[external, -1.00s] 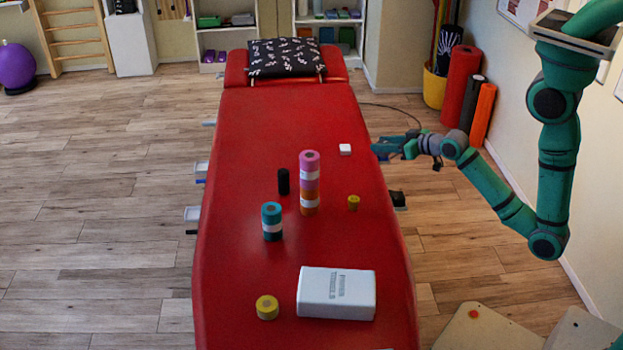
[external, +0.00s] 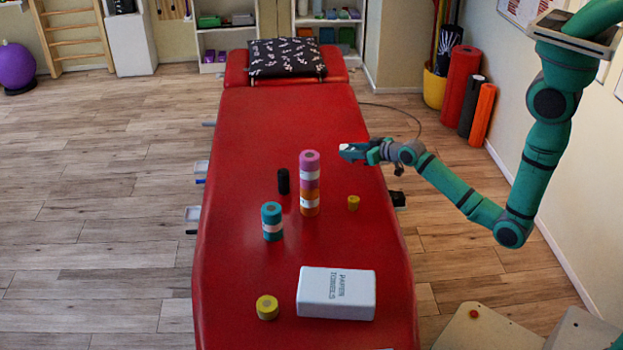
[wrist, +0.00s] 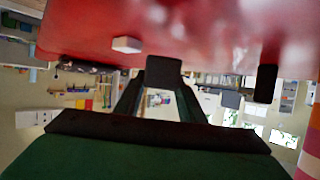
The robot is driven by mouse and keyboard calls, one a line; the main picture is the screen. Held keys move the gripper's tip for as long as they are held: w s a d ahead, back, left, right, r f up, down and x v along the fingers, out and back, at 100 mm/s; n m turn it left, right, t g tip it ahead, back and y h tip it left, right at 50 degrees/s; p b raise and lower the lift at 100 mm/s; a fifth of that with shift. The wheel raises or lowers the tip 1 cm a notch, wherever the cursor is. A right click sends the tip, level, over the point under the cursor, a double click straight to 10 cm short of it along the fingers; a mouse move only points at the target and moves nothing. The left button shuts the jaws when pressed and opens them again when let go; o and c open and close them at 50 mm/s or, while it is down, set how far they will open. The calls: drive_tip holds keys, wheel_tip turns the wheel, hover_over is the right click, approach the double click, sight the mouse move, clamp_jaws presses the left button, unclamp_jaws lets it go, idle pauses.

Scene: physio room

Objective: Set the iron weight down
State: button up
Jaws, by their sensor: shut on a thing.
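My gripper (wrist: 162,90) is shut on a dark, blocky thing, which I take to be the iron weight (wrist: 163,71). In the wrist view it sits between the fingertips, against the red of the treatment table. In the external view my gripper (external: 358,152) is over the right edge of the red treatment table (external: 250,130), near its middle. The weight cannot be made out there. I cannot tell how far it is above the table top.
A small white block (wrist: 127,44) is close to my gripper.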

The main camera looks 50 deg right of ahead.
drive_tip(key=shift+w+f, duration=0.35)
drive_tip(key=shift+f, duration=1.5)
drive_tip(key=shift+f, duration=0.15)
drive_tip(key=o, duration=1.3)
